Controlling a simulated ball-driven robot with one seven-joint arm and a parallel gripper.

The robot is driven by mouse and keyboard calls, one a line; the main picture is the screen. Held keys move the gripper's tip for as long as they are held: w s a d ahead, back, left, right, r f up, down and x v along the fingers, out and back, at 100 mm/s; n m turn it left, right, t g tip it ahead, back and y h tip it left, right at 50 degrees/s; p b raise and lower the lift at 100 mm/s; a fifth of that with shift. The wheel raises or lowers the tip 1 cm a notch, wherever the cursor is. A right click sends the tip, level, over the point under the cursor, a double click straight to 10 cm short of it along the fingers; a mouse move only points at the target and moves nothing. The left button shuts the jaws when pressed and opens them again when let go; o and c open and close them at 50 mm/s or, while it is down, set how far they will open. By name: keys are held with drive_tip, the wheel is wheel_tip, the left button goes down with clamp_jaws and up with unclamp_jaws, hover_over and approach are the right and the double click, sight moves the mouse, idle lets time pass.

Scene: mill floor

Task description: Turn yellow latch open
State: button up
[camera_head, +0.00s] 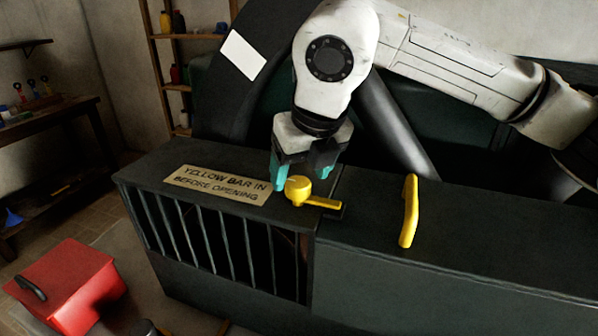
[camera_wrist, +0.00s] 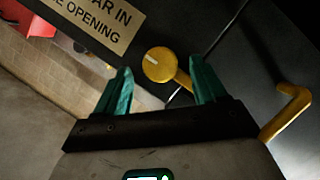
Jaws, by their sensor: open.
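The yellow latch (camera_head: 299,190) is a round knob with a short bar, on top of the dark green cabinet. Its bar points right in the head view, across the seam towards a small dark slot. In the wrist view the latch knob (camera_wrist: 159,64) lies just beyond and between the fingertips, and part of its bar is hidden behind the right finger. My gripper (camera_head: 298,183) is above and behind the latch, pointing down, with teal fingers. It also shows in the wrist view (camera_wrist: 160,82), where the fingers are apart with nothing held between them.
A yellow handle (camera_head: 409,211) stands on the cabinet top (camera_head: 470,255) right of the latch. A sign (camera_head: 218,184) reading "YELLOW BAR IN BEFORE OPENING" lies left of it. Bars line the cabinet front. A red box (camera_head: 70,285) is on the floor at lower left.

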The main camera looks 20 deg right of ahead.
drive_tip(key=shift+x, duration=1.1)
drive_tip(key=shift+c, duration=0.5)
drive_tip(key=c, duration=1)
drive_tip(key=shift+o, duration=0.2)
